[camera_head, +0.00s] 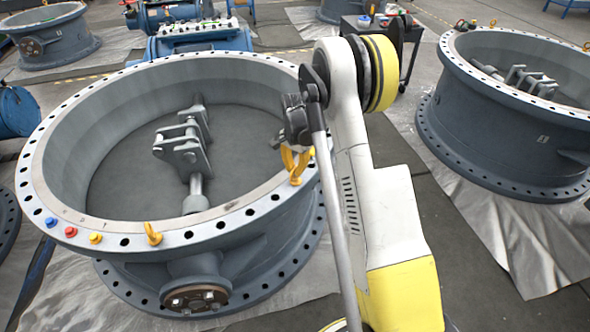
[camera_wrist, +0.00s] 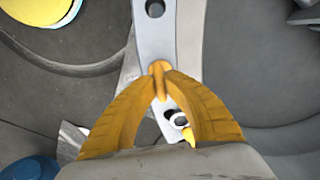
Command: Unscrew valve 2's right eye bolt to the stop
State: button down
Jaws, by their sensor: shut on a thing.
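The large grey valve (camera_head: 68,180) at the left of the head view has a flange with many bolt holes. The right eye bolt is yellow and stands on its front right flange; in the wrist view the eye bolt (camera_wrist: 160,84) is between the fingertips. My gripper (camera_head: 295,176) has yellow fingers shut on it, and the wrist view shows the gripper (camera_wrist: 159,74) with its tips together around the bolt. The fingers hide much of the bolt, and its thread cannot be seen. A second yellow eye bolt (camera_head: 152,235) stands upright on the front flange to the left.
Blue (camera_head: 51,222), red (camera_head: 71,232) and yellow (camera_head: 96,238) caps sit on the flange's front left. A small yellow piece (camera_wrist: 188,136) shows between my fingers. Another large valve (camera_head: 505,125) stands on the right.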

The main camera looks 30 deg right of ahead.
jog(key=n, duration=0.5)
jog(key=shift+s, duration=0.1)
jog(key=n, duration=0.5)
jog(key=shift+d+n, duration=0.15)
jog(key=shift+n, duration=0.25)
jog(key=n, duration=0.5)
jog(key=shift+d+n+p, duration=0.1)
jog(key=shift+n+p, duration=0.2)
jog(key=shift+p, duration=0.05)
jog(key=n, duration=0.5)
jog(key=shift+d, duration=0.1)
jog(key=n, duration=0.5)
jog(key=shift+n, duration=0.4)
jog(key=n, duration=0.5)
jog(key=shift+w, duration=0.2)
jog(key=n, duration=0.5)
jog(key=shift+w+n, duration=0.1)
jog(key=shift+n, duration=0.3)
jog(key=n, duration=0.5)
jog(key=shift+n, duration=0.4)
